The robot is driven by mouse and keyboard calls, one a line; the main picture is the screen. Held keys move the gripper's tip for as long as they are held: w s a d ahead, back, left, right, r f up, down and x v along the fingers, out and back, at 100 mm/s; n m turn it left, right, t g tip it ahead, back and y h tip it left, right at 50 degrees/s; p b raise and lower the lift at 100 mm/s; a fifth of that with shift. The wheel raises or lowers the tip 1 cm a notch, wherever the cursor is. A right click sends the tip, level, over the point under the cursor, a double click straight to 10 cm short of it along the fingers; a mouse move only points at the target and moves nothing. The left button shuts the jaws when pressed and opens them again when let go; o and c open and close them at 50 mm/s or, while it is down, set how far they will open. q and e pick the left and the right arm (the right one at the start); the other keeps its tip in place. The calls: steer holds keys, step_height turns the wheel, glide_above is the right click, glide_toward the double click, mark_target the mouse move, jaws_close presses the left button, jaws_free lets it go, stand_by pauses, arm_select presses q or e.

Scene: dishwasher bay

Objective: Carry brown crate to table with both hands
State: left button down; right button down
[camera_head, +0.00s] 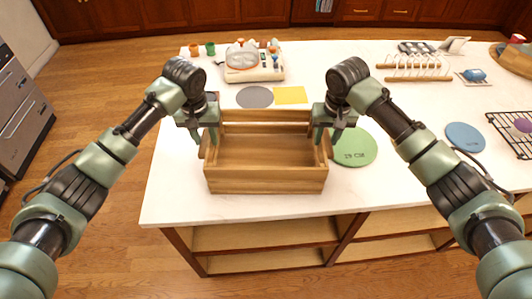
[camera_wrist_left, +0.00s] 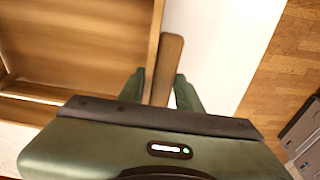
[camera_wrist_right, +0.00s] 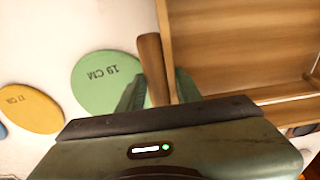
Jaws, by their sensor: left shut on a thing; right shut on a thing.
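The brown crate (camera_head: 266,180) is an empty, open wooden box at the front edge of the white table (camera_head: 175,190). From the head view I cannot tell whether it rests on the top or hangs just above it. My left gripper (camera_head: 209,138) is shut on the crate's left handle, a wooden bar that shows between the fingers in the left wrist view (camera_wrist_left: 166,70). My right gripper (camera_head: 325,136) is shut on the right handle, which shows between the fingers in the right wrist view (camera_wrist_right: 154,68).
A green disc marked 19 CM (camera_head: 354,150) lies just right of the crate. A grey disc (camera_head: 255,97) and a yellow square (camera_head: 290,95) lie behind it. A cream appliance (camera_head: 255,70), a wooden rack (camera_head: 415,72), a blue disc (camera_head: 465,137) and a black wire rack (camera_head: 515,140) stand farther off.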

arm_select(q)
steer(key=shift+w+r, duration=0.1)
steer(key=shift+r, duration=0.05)
arm_select(e)
steer(key=shift+w+r, duration=0.1)
steer(key=shift+r, duration=0.05)
